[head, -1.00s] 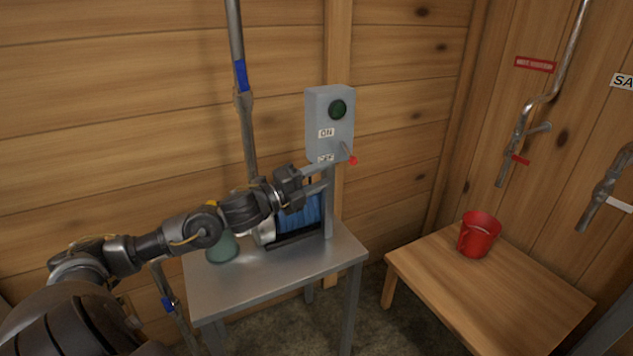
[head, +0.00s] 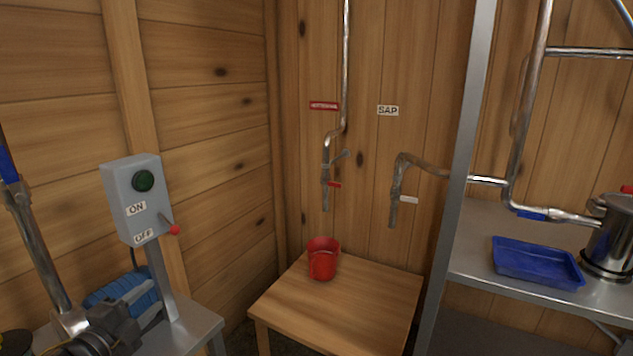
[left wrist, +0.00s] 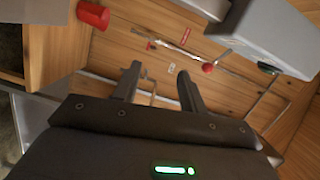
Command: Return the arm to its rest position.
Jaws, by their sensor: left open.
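My left arm comes in at the bottom left of the head view, with its gripper (head: 136,307) low beside the post of the grey switch box (head: 123,205). In the left wrist view the two fingers (left wrist: 159,84) are apart with nothing between them. The switch box has a dark green lamp (head: 143,181), ON and OFF labels, and a red-knobbed lever (head: 174,229) angled downward near OFF. In the left wrist view the box (left wrist: 270,35) and red knob (left wrist: 207,67) are beyond the fingers, apart from them. My right gripper is not in view.
A blue coiled thing (head: 120,290) sits on the metal table (head: 200,326) by the arm. A red mug (head: 323,258) stands on a wooden table (head: 350,305) below two wall pipes. A metal shelf (head: 470,258) at right holds a blue tray (head: 537,262) and a steel pot (head: 610,240).

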